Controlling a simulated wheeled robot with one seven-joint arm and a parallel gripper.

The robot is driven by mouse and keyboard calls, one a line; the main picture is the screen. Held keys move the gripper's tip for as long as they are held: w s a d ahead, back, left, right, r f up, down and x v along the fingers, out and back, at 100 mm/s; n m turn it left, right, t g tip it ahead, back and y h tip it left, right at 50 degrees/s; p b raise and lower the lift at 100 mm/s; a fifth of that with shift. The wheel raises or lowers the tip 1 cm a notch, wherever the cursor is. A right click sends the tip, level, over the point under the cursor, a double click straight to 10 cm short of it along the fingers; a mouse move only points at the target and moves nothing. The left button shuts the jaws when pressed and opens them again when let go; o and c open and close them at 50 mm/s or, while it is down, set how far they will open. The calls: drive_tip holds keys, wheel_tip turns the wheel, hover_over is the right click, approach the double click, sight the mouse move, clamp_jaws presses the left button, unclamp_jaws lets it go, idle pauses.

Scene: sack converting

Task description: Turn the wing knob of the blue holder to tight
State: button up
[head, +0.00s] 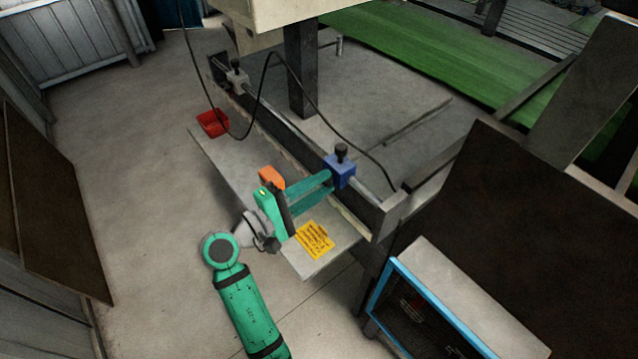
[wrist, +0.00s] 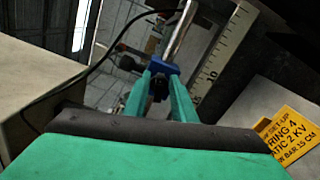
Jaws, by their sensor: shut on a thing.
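The blue holder (head: 340,171) sits on the metal rail, with a black knob (head: 342,151) standing on its top. In the wrist view the blue holder (wrist: 166,69) is straight ahead, at the tips of my green fingers. My gripper (head: 328,185) reaches to the near face of the holder. In the wrist view my gripper (wrist: 159,86) is shut on a small dark part, the wing knob (wrist: 158,91), on the holder's near side. The fingers hide most of the knob, so its angle cannot be told.
A grey holder (head: 237,77) sits further along the rail. A red bin (head: 213,123) and a yellow sign (head: 315,239) are on the ledge below. A black cable (head: 290,69) hangs over the rail. A scale (wrist: 220,66) runs beside the rail in the wrist view.

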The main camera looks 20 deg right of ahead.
drive_tip(key=shift+f+m, duration=0.15)
drive_tip(key=shift+m, duration=1.25)
drive_tip(key=o, duration=0.7)
drive_tip(key=shift+a, duration=0.1)
drive_tip(key=v, duration=1)
drive_tip(key=shift+s+a, duration=0.2)
drive_tip(key=shift+a, duration=0.15)
